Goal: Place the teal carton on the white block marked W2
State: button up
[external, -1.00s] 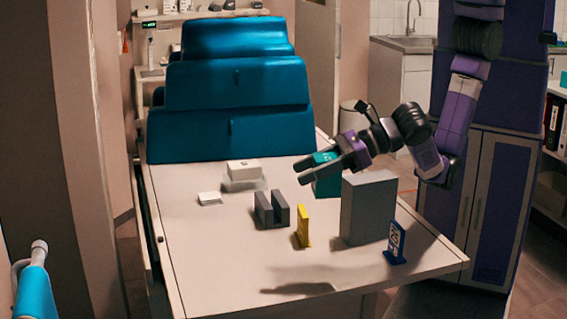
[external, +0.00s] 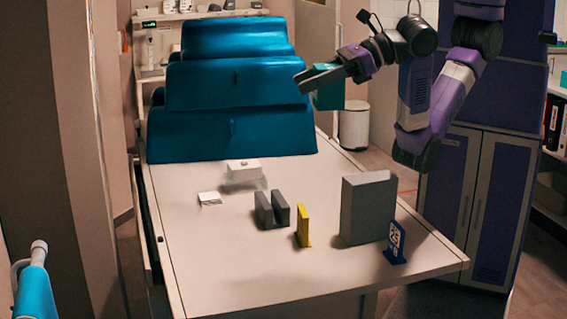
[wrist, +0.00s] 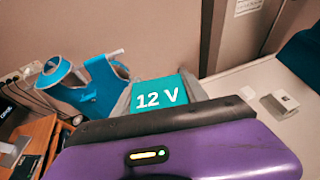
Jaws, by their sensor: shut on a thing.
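The teal carton (external: 329,97) is held in my gripper (external: 307,79), raised well above the table and clear of it. In the wrist view the carton (wrist: 163,93) shows the print "12 V" and sits between the grey fingers. A white block (external: 244,165) stands at the table's far side, left of and below the gripper in the picture. A smaller, lower white block (external: 209,198) lies to its left and nearer. Two white pieces also show at the right of the wrist view. I cannot read W2 on either block.
A dark grey slotted block (external: 271,210), a yellow upright piece (external: 303,226), a tall grey box (external: 366,208) and a blue number stand (external: 395,243) are on the table (external: 215,275). Teal cushions (external: 232,133) rise at its far end. The near left tabletop is clear.

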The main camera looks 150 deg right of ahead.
jog(key=s+d+m+g+h+b, duration=0.15)
jog(key=s+d+m+g, duration=0.35)
jog(key=d, duration=0.7)
jog(key=s+d+m+g+h+b, duration=0.1)
jog(key=s+d+m+g+b, duration=0.15)
jog(key=s+d, duration=0.65)
jog(key=s+d+m+g+y+b, duration=0.3)
jog(key=s+d+m+g, duration=0.65)
jog(key=s+d, duration=1.05)
jog(key=shift+n+y, duration=0.55)
jog(key=shift+n, duration=0.05)
jog(key=shift+s+a+f+p, duration=0.2)
jog(key=shift+a+f+p, duration=0.15)
jog(key=shift+f, duration=4.75)
jog(key=shift+s+a+f+p, duration=0.2)
jog(key=shift+a+f, duration=0.25)
jog(key=shift+f, duration=4.6)
jog(key=shift+s+a+f+p, duration=0.15)
jog(key=shift+a+f+p, duration=0.25)
jog(key=shift+f, duration=4.7)
jog(key=shift+f, duration=0.1)
jog(key=o, duration=1.3)
jog(key=shift+o, duration=0.2)
